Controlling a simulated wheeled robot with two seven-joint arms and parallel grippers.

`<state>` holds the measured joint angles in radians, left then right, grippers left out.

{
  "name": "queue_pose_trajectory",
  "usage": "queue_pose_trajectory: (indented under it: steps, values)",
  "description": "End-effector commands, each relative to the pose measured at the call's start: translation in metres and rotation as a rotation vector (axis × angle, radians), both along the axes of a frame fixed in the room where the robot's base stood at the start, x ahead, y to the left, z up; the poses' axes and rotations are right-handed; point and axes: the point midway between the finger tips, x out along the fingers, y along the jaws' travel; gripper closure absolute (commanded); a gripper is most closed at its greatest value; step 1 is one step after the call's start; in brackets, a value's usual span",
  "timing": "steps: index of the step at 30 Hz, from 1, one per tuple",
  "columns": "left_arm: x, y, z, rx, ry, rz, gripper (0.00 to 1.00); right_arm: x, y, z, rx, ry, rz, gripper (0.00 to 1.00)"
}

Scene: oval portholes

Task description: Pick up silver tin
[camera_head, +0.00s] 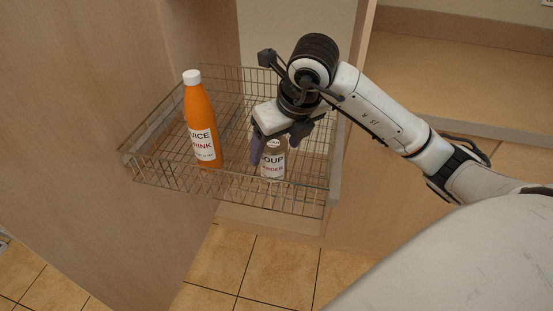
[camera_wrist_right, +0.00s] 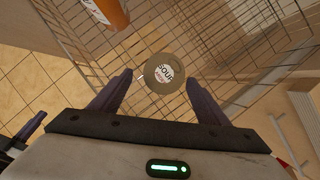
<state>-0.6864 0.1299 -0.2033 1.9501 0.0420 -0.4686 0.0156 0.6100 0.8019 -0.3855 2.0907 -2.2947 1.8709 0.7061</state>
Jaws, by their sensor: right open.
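The silver tin (camera_head: 273,163) stands upright in a wire pull-out basket, with a label reading "SOUP". Its round top (camera_wrist_right: 165,73) shows in the right wrist view, just beyond and between the fingertips. My right gripper (camera_head: 275,150) is open above the tin, with its fingers pointing down on either side of the tin's upper part. The two fingers also show in the right wrist view (camera_wrist_right: 160,82), spread apart with nothing held. The gripper hides part of the tin's top in the head view.
An orange juice bottle (camera_head: 200,125) with a white cap stands in the basket left of the tin. The wire basket (camera_head: 235,200) has low sides. A wooden cabinet panel (camera_head: 90,90) is at left, and a shelf (camera_head: 460,75) is at upper right.

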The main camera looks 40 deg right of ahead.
Motion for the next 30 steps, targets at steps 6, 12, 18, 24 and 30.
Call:
queue_pose_trajectory:
  steps: [6, 12, 18, 24, 30]
  values:
    - [0.000, 0.000, 0.000, 0.003, -0.001, -0.002, 1.00, 0.005, -0.002, -0.018, -0.001, 0.003, 0.000, 0.31]
    - [0.000, 0.001, 0.002, 0.005, 0.000, -0.002, 1.00, 0.010, -0.005, -0.047, 0.002, 0.006, -0.001, 0.31]
    - [0.000, 0.001, 0.001, 0.005, 0.000, -0.002, 1.00, 0.019, -0.006, -0.064, 0.001, 0.002, -0.001, 0.31]
    - [0.000, 0.001, 0.001, 0.005, 0.000, -0.002, 1.00, 0.019, -0.006, -0.065, 0.000, 0.000, 0.000, 0.31]
    - [0.000, 0.001, 0.001, 0.006, 0.000, -0.003, 1.00, 0.019, -0.006, -0.064, 0.000, 0.000, 0.000, 0.59]
